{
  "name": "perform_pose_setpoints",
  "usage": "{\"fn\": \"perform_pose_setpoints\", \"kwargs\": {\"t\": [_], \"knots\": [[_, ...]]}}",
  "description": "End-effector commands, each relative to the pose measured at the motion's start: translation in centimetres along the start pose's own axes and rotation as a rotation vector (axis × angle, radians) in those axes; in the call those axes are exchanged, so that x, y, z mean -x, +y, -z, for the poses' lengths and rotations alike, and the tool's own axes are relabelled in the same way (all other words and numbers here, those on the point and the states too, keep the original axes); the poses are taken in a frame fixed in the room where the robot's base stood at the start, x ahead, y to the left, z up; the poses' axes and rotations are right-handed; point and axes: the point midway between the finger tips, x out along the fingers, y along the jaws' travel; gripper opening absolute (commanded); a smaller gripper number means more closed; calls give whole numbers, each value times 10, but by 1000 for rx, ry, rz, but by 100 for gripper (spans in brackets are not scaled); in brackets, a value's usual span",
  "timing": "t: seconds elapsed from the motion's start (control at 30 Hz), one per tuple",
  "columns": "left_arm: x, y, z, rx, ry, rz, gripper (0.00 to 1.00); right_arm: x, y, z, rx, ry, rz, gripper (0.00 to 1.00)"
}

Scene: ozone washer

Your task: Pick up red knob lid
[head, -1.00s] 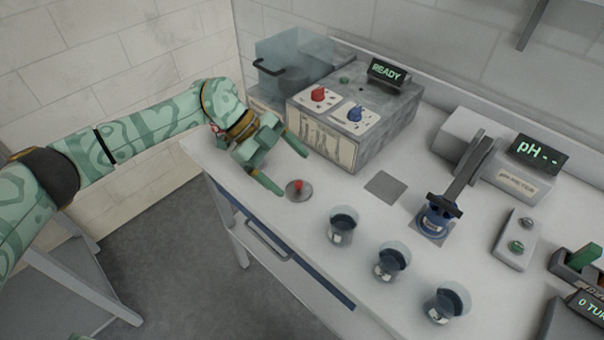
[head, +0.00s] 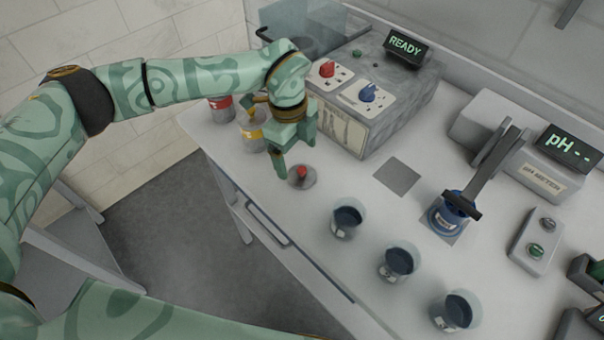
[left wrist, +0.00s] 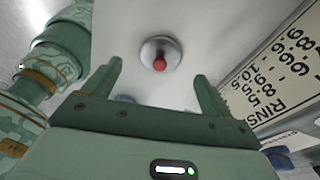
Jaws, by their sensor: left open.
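The red knob lid (head: 302,176) is a small grey disc with a red knob on top. It lies flat on the white bench near the front left edge. My left gripper (head: 292,160) is open and empty, pointing down just above and behind the lid. In the left wrist view the lid (left wrist: 160,54) shows beyond the fingertips, roughly centred between the two open fingers (left wrist: 157,75). The lid is apart from the fingers. My right gripper is not in view.
A grey machine (head: 390,90) with red and blue knobs and a READY display stands behind. Cans (head: 252,132) stand left of my gripper. Beakers (head: 347,218) line the front. A blue-based holder (head: 446,218) and pH meter (head: 540,178) stand right. A grey square (head: 396,177) lies clear.

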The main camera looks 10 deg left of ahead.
Motion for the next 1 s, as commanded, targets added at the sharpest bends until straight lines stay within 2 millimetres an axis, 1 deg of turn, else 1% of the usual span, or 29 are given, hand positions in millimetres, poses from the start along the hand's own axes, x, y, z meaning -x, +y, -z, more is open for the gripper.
{"fn": "perform_pose_setpoints", "kwargs": {"t": [0.13,0.3,0.33,0.4,0.57,0.6,0.67,0.7,0.73,0.77,1.0], "knots": [[-16,0,2,0,2,-3,84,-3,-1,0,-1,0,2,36],[-45,-1,4,0,1,-4,84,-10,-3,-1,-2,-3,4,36],[-48,-1,4,0,1,-3,84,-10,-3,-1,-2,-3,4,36],[-53,-1,4,0,1,-2,84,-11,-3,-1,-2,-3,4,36],[-52,-2,4,0,1,-1,84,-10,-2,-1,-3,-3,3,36],[-52,-2,4,0,1,-1,79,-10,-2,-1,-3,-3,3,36],[-51,-2,4,0,1,-1,62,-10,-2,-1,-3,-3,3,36],[-51,-2,4,0,1,-1,51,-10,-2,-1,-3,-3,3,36],[-51,-2,4,0,1,-1,43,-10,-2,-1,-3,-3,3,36],[-51,-2,4,0,1,-1,36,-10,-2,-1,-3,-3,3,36],[-51,-2,4,0,1,0,36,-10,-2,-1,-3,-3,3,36]]}}
